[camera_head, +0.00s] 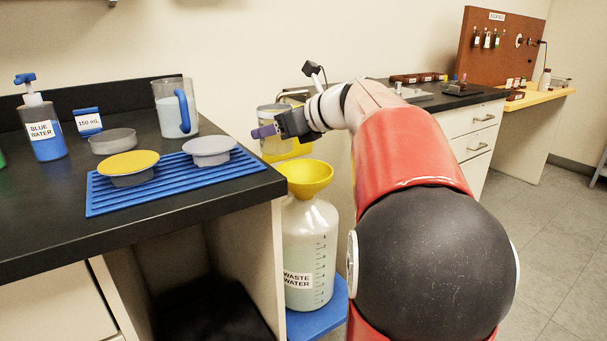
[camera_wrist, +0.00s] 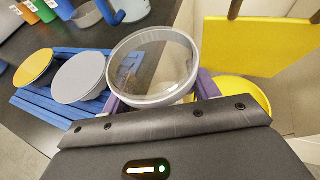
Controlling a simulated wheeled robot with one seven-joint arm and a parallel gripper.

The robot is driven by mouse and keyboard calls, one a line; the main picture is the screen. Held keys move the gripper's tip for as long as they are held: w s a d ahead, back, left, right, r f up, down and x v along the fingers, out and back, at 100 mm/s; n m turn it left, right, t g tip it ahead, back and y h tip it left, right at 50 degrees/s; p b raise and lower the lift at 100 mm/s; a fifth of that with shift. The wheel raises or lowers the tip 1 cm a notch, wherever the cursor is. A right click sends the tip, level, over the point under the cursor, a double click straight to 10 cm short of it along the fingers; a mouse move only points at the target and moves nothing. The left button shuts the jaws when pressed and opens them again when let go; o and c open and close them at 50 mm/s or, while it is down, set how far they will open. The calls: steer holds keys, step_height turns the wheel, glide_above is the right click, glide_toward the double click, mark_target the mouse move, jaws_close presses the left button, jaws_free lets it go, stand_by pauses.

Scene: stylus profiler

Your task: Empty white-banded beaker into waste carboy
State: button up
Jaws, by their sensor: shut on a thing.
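My gripper (camera_head: 268,131) is shut on a clear beaker (camera_head: 271,112) with a pale rim, held above and slightly left of the yellow funnel. In the wrist view, the purple fingers of my gripper (camera_wrist: 157,96) sit either side of the beaker (camera_wrist: 152,62). Its mouth faces the camera; I see no liquid, but cannot tell for sure that it is empty. The waste carboy (camera_head: 308,245), labelled WASTE WATER, holds pale liquid and stands on a blue base beside the bench. Its yellow funnel (camera_head: 305,175) is partly hidden under my gripper in the wrist view (camera_wrist: 245,92).
On the dark bench (camera_head: 190,228) a blue ribbed mat (camera_head: 100,200) bears a yellow-topped dish (camera_head: 128,163) and a grey-topped dish (camera_head: 209,147). A blue-handled jug (camera_head: 166,110), a shallow dish (camera_head: 113,141) and a BLUE WATER bottle (camera_head: 44,135) stand behind. A yellow panel (camera_wrist: 258,45) is close by.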

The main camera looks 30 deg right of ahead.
mark_target(263, 107)
steer(key=shift+r+p, duration=0.4)
steer(key=shift+r, duration=2.1)
